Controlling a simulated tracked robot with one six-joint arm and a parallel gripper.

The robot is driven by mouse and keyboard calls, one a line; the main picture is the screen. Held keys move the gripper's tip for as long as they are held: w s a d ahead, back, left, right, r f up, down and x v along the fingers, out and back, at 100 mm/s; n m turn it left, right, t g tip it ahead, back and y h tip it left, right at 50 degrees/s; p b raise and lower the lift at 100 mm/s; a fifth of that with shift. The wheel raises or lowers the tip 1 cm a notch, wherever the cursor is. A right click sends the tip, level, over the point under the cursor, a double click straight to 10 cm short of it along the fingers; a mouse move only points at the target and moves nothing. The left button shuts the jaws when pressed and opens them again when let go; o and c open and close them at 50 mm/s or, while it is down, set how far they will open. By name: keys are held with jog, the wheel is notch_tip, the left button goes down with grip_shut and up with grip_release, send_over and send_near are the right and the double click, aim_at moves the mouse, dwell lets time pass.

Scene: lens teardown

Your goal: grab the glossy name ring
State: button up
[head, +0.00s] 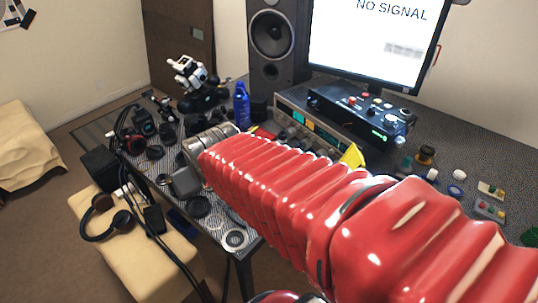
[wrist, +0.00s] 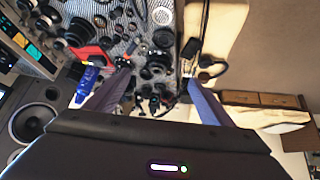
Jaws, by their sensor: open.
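I cannot tell for certain which part is the glossy name ring; no lettering is readable. A round part with a pale rim (head: 235,239) lies flat near the table's front edge in the head view. A dark ring-shaped part (head: 200,206) lies to its upper left. In the wrist view, a pale-rimmed round part (wrist: 162,16) lies at the top, beyond the fingertips. My gripper (wrist: 156,60) is open and empty, its two fingers spread above the crowded table. In the head view my red-sleeved arm hides part of the table.
Several dark lens parts (wrist: 155,68) crowd the table between and beyond my fingers. A blue bottle (head: 241,103) stands near the speaker (head: 270,42). A control box (head: 362,114) is at the back. Headphones (head: 104,218) lie on a beige seat (head: 150,262) beside the table.

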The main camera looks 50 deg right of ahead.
jog(key=shift+o, duration=0.9)
jog(key=w+d+f+m+t+h, duration=0.1)
jog(key=w+d+f, duration=0.3)
jog(key=d, duration=0.5)
jog(key=shift+w+f+h, duration=0.15)
jog(key=shift+w+h, duration=0.15)
jog(key=shift+w, duration=0.4)
jog(key=s+d+f+m+t+h, duration=0.1)
jog(key=d+f+m+h, duration=0.1)
jog(key=d+f, duration=0.5)
jog(key=s+d+f+m+t+h, duration=0.1)
jog(key=d+f+t, duration=0.1)
jog(key=d+f, duration=0.6)
jog(key=d, duration=0.6)
jog(key=shift+s+d+f+m+h, duration=0.2)
jog(key=shift+d+f+m+h, duration=0.1)
jog(key=shift+m+h, duration=0.1)
jog(key=shift+x, duration=4.3)
jog(key=shift+w, duration=0.1)
